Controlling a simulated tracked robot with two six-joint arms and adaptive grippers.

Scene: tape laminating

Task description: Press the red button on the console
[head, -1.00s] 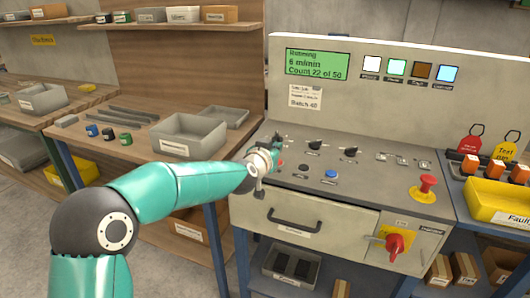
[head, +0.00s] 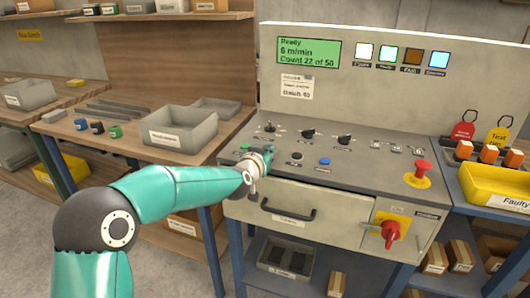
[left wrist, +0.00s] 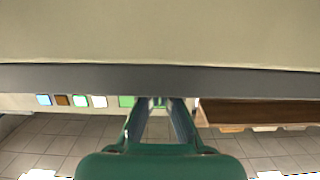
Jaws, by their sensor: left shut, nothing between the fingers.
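The console (head: 352,165) has a sloped grey panel with knobs, a green button (head: 244,147), a black button (head: 296,156) and a blue button (head: 325,162). My left gripper (head: 268,154) is shut and empty, low over the panel's left part, between the green and black buttons. It hides most of the red button there, so contact cannot be told. A large red mushroom button (head: 422,169) on a yellow base stands at the panel's right, apart from my gripper. The left wrist view shows my left fingers (left wrist: 158,104) close to the console. My right gripper is not in view.
The green display (head: 309,51) reads "Ready" and "Count 22 of 50". A red rotary switch (head: 390,233) is on the console front, right of a drawer handle (head: 288,213). A yellow bin (head: 490,188) stands at right, a grey bin (head: 180,137) on the left bench.

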